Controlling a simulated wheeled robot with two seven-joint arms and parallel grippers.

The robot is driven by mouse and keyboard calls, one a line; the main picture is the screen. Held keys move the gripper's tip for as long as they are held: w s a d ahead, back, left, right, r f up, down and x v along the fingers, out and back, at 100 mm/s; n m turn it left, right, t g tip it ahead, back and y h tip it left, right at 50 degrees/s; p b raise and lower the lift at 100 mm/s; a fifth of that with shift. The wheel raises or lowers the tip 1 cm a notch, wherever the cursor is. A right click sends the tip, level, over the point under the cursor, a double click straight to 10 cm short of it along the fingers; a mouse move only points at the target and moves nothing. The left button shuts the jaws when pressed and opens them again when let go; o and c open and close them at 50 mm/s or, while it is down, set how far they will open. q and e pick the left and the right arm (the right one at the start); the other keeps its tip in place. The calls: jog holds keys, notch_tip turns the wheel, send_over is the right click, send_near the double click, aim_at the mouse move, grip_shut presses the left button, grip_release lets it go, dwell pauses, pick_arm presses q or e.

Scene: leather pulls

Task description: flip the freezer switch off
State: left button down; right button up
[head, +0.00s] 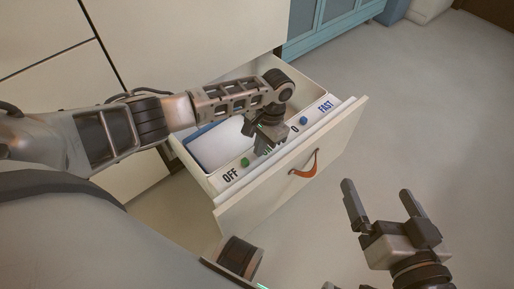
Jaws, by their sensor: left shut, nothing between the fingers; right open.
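The freezer drawer (245,208) is pulled open, with an orange leather pull (306,167) on its front. A white label strip along the drawer's front edge reads "OFF" (231,175) at the left and "FAST" (326,106) at the right. A green knob (245,162) sits beside "OFF" and a blue knob (303,120) near "FAST". My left gripper (262,148) is shut and empty, pointing down at the strip between the knobs. It hides the middle lettering; I cannot tell whether it touches anything. My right gripper (379,194) is open and empty, right of the drawer.
The drawer holds a white and blue tray-like thing (218,146), partly behind my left arm. Cream cabinet fronts (180,40) stand behind and left. A teal cabinet (325,22) stands at the back. The grey floor (440,110) at the right is clear.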

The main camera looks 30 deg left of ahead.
pick_arm(q)
jog(key=shift+w+d+r+p, duration=0.25)
jog(key=shift+w+r, duration=0.15)
jog(key=shift+w, duration=0.05)
jog(key=shift+w+d+r+p, duration=0.2)
jog(key=shift+w+r+p, duration=0.05)
jog(key=shift+w+r, duration=0.2)
jog(key=p+v, duration=0.3)
jog(key=v, duration=0.5)
jog(key=shift+r, duration=0.15)
pick_arm(e)
jog(key=shift+w+d+f+n+g+h, duration=0.1)
jog(key=shift+d+f+n+g+h, duration=0.2)
jog(key=shift+d+f+g+h, duration=0.55)
jog(key=shift+a, duration=0.1)
